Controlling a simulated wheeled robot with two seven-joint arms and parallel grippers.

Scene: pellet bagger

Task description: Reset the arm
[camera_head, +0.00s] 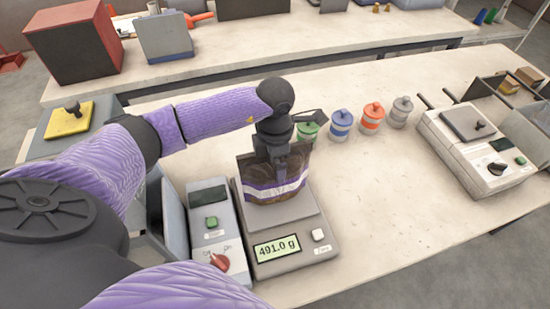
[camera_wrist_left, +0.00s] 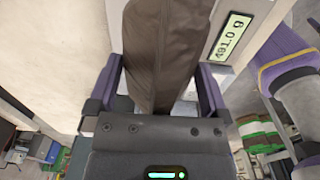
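A brown bag with a purple and white band (camera_head: 275,185) stands on the scale (camera_head: 290,260), whose display reads 491.0 g. My left gripper (camera_head: 275,170) points down at the top of the bag. In the left wrist view the bag (camera_wrist_left: 163,55) rises between the two fingers of my left gripper (camera_wrist_left: 160,90). The fingers are spread, with a gap showing on each side of the bag's narrow end. My left arm reaches in from the left, bent above the bench. My right gripper is not seen in either view.
A control box with a green button and red knob (camera_head: 217,235) stands left of the scale. Several lidded canisters, one of them blue (camera_head: 341,123), stand behind the bag. A white machine (camera_head: 475,150) is at the right. The bench (camera_head: 390,210) between is clear.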

